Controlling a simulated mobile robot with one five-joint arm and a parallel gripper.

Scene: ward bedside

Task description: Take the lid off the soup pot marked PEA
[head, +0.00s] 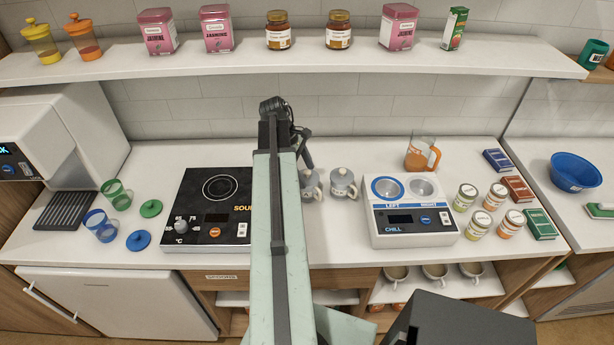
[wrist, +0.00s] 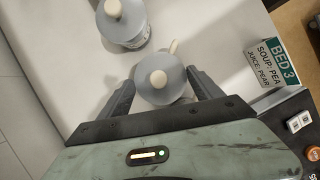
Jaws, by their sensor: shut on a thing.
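Two grey lidded soup pots with cream knobs stand side by side on the counter behind my arm in the head view: the left pot (head: 311,192) and the right pot (head: 343,188). In the wrist view my gripper (wrist: 160,88) has a finger on each side of the left pot's grey lid (wrist: 160,94) and is shut on it. The lid hides most of that pot; I cannot tell whether it is raised. The right pot (wrist: 124,26) stands apart, lid on. I cannot read either pot's marking. A card (wrist: 273,67) reads BED 3, SOUP: PEA, JUICE: PEAR.
A black hob (head: 207,210) is left of my arm, with green and blue cups and lids farther left. A white two-well chiller (head: 412,228) stands right of the pots, with an orange jug (head: 421,154) behind it and jars beside it. A shelf (head: 350,58) runs above.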

